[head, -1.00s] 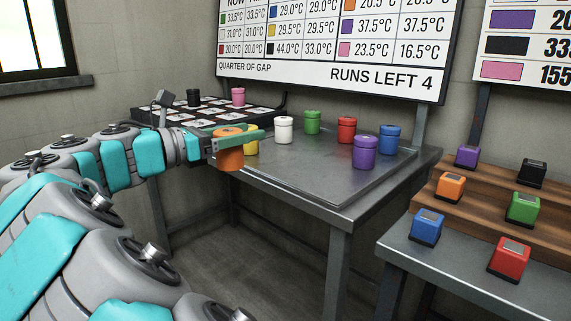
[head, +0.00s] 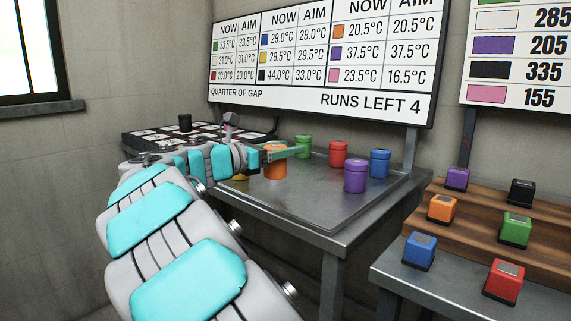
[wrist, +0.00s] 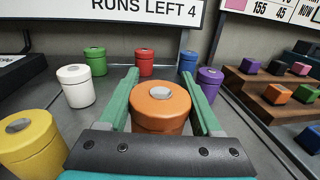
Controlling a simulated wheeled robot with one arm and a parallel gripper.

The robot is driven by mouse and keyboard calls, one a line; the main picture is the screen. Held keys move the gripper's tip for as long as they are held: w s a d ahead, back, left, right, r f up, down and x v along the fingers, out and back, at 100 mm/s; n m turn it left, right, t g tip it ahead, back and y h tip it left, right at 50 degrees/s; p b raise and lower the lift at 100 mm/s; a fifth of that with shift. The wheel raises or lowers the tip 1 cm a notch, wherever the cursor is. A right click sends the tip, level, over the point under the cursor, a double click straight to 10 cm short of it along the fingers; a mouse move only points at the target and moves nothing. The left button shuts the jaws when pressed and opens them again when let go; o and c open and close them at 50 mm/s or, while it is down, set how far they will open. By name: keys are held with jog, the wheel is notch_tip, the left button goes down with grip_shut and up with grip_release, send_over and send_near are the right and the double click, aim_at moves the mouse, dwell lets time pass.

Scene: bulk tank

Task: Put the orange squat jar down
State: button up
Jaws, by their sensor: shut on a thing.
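The orange squat jar (head: 275,163) is between the green fingers of my gripper (head: 284,152), over the metal table on its left part. In the wrist view the orange jar (wrist: 160,105) sits upright between the two fingers of my gripper (wrist: 166,96), with a grey disc on its lid. My gripper is shut on it. I cannot tell whether its base touches the table.
Around it on the metal table (head: 310,215) stand a yellow jar (wrist: 30,143), white jar (wrist: 76,86), green jar (head: 303,147), red jar (head: 338,154), blue jar (head: 380,163) and purple jar (head: 355,176). Bare tabletop lies front right. Coloured blocks stand on wooden steps (head: 470,205).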

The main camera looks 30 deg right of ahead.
aim_at(283, 163)
jog(key=shift+f+b, duration=0.3)
jog(key=shift+f, duration=1.45)
jog(key=shift+f, duration=0.1)
jog(key=o, duration=1.5)
jog(key=shift+a, duration=0.3)
jog(key=s+a, duration=0.2)
jog(key=a, duration=0.9)
jog(key=shift+s+p, duration=0.2)
jog(key=shift+p, duration=0.15)
jog(key=shift+a, duration=0.1)
